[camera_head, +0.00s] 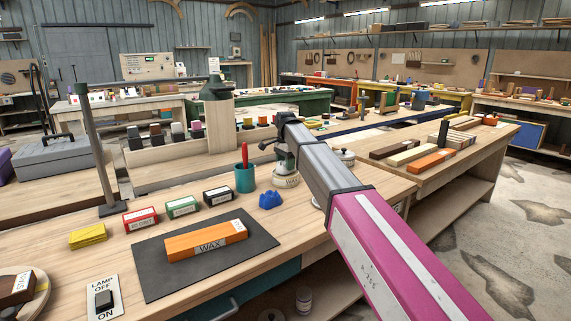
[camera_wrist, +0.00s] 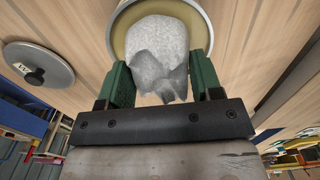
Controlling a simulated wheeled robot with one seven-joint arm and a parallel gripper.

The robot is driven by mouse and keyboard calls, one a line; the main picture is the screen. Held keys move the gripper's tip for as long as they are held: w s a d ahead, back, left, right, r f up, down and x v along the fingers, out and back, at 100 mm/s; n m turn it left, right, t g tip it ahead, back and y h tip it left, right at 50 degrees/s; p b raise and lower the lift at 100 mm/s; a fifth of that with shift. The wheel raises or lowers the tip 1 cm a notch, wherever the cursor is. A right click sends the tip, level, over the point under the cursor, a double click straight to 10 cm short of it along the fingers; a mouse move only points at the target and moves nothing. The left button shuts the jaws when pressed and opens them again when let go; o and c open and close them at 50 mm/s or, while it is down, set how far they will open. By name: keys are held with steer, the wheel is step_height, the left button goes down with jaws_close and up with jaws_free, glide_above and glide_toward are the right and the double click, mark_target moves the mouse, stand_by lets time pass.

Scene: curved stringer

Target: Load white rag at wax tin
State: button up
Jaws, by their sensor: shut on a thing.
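My gripper (camera_wrist: 160,88) is shut on the white rag (camera_wrist: 165,50); its green fingers grip the rag from both sides in the wrist view. The rag hangs in or just over the mouth of a round tin (camera_wrist: 117,40) with a yellowish inside. How deep the rag reaches is hidden. In the head view my gripper (camera_head: 286,160) points down over the same tin (camera_head: 287,182), whose label is too small to read surely. The tin's lid (camera_head: 344,156) lies on the bench to its right; it also shows in the wrist view (camera_wrist: 38,64).
An orange block labelled WAX (camera_head: 205,241) lies on a dark mat (camera_head: 160,282). A teal cup (camera_head: 245,180), a blue lump (camera_head: 270,200), small labelled boxes (camera_head: 183,206) and a yellow pad (camera_head: 88,237) stand left of the tin. A lamp switch (camera_head: 104,299) is at the front left.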

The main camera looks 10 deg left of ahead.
steer(key=shift+f, duration=0.45)
stand_by(1.3)
steer(key=shift+r, duration=0.1)
steer(key=shift+r, duration=3.45)
